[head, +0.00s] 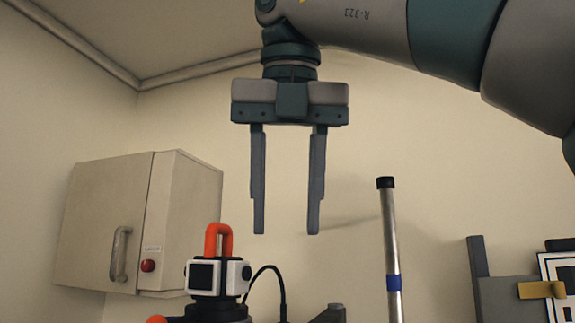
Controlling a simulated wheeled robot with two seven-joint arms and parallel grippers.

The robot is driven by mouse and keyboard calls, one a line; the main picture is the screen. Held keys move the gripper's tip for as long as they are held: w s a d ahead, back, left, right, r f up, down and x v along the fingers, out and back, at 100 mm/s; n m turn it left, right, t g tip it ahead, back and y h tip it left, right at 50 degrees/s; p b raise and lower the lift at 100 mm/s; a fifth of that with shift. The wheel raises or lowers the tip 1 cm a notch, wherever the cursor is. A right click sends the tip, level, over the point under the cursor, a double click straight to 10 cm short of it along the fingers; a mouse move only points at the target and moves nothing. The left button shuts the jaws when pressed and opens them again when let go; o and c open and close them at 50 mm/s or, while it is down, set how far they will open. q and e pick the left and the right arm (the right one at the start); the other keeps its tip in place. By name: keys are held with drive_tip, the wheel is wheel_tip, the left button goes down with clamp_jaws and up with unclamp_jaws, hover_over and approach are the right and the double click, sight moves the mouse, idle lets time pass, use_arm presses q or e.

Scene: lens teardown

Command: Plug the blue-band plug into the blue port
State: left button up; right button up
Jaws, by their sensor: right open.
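My right gripper (286,231) hangs fingers down in the upper middle of the head view. Its two fingers are wide apart, with nothing between them. Below and to its right stands a slim metal rod (390,235), slightly tilted, with a black cap on top and a blue band low on it. The rod is apart from the gripper, and its lower end is cut off by the frame. I cannot tell whether this rod is the blue-band plug. No blue port is visible. My left gripper is out of view.
A white-and-black device (217,277) with an orange loop handle stands below the gripper, a black cable beside it. A beige wall cabinet (180,235) is at left. A grey fixture (490,290) with a brass-coloured piece and a black-and-white marker board are at lower right.

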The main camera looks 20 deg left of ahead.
drive_tip(key=shift+p+v, duration=0.7)
drive_tip(key=shift+v, duration=1.55)
drive_tip(key=shift+f, duration=0.15)
